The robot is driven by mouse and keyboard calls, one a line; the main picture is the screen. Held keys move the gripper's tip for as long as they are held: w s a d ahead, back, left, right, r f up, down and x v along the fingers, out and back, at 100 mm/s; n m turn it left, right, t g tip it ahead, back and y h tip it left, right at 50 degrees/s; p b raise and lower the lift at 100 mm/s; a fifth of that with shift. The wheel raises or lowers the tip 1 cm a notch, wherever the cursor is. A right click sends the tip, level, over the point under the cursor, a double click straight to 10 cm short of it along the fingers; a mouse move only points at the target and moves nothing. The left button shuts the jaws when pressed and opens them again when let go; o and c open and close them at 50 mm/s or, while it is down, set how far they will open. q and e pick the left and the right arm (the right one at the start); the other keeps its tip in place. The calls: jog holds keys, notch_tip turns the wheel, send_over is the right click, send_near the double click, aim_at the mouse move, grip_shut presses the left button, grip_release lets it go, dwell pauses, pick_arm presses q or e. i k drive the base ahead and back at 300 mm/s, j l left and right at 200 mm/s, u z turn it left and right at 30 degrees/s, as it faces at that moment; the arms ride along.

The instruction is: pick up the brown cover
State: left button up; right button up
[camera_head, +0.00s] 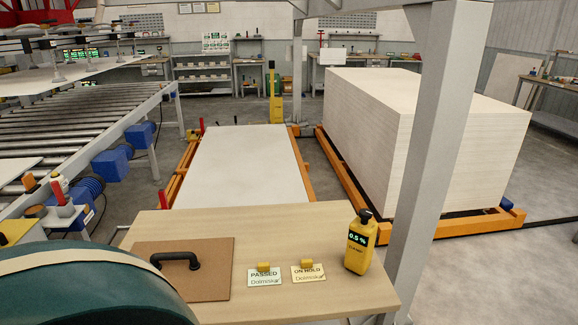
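The brown cover (215,275) is a flat, roughly square panel lying on the light wooden table (330,290) at the lower left. A black bar handle (176,257) stands up from its top near the far left part. The cover's lower left corner is hidden behind a large dark teal rounded shape in the foreground. What is under the cover cannot be seen. Neither my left gripper nor my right gripper is in view.
A grey post (428,130) rises beside the table's right end. Behind are a white board (240,165) and a panel stack (365,135).

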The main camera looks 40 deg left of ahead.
aim_at(200, 270)
jog(key=k+l+u, duration=0.2)
jog(key=u, duration=1.95)
jog(key=i+j, duration=0.2)
jog(key=i+j+z, duration=0.45)
jog(key=j+z, duration=0.2)
